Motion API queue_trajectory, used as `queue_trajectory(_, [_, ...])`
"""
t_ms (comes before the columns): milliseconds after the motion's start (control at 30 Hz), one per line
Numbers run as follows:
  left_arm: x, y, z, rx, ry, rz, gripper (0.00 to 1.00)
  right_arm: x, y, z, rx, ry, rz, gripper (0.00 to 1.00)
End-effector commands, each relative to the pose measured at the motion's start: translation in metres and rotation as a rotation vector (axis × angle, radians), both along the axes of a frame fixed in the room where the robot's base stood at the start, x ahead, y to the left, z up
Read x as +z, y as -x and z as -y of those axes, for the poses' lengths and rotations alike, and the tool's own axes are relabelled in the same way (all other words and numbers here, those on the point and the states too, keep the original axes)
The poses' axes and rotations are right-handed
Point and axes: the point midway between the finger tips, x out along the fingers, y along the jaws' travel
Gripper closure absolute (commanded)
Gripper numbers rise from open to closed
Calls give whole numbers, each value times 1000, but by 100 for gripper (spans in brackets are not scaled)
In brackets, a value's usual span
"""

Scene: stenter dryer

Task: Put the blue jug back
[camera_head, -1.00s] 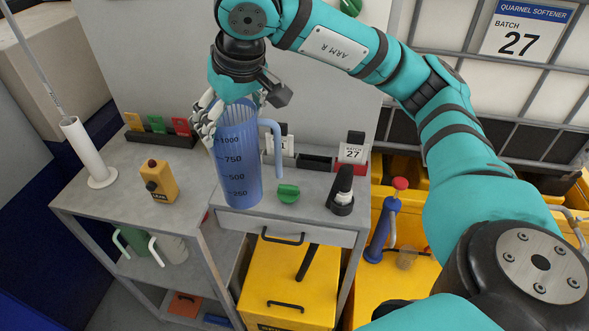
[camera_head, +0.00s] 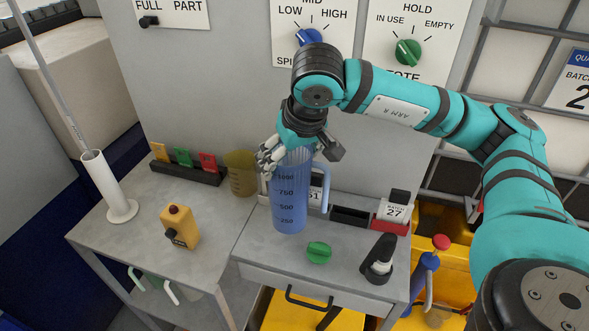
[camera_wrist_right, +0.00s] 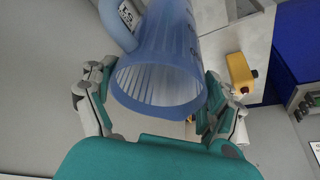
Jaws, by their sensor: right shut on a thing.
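The blue jug (camera_head: 289,205) is see-through, with dark level marks from 250 to 1000 and a handle on its right. It is upright over the back of the right-hand grey worktop; I cannot tell whether its base touches it. My right gripper (camera_head: 275,152) is shut on the jug near its rim. In the right wrist view the fingers (camera_wrist_right: 155,88) lie on both sides of the jug (camera_wrist_right: 165,60), whose open mouth faces the camera. The gripper hides part of the rim. My left gripper is not in view.
An amber beaker (camera_head: 241,174) stands just left of the blue jug. A green knob (camera_head: 319,252), a black-and-white holder (camera_head: 379,260) and a batch-27 card holder (camera_head: 393,212) are to its right. A yellow control box (camera_head: 180,227) and white tube (camera_head: 109,190) stand left.

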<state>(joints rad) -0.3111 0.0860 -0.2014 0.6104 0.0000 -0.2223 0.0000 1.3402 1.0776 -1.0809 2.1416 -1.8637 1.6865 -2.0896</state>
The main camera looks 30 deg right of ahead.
Motion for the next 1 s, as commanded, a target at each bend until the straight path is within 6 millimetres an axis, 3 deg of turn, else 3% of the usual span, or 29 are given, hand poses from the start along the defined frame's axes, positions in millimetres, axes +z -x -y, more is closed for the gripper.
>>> queue_trajectory(333, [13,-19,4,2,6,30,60,-36,0,0,0,0,1,72])
queue_trajectory(733, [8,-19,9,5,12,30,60,-42,0,0,0,-1,4,72])
queue_trajectory(767, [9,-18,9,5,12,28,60,-42,0,0,0,0,0,10])
queue_trajectory(833, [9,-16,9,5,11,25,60,-42,0,0,1,0,0,1])
queue_trajectory(1000, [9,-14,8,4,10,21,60,-42,0,0,1,0,0,0])
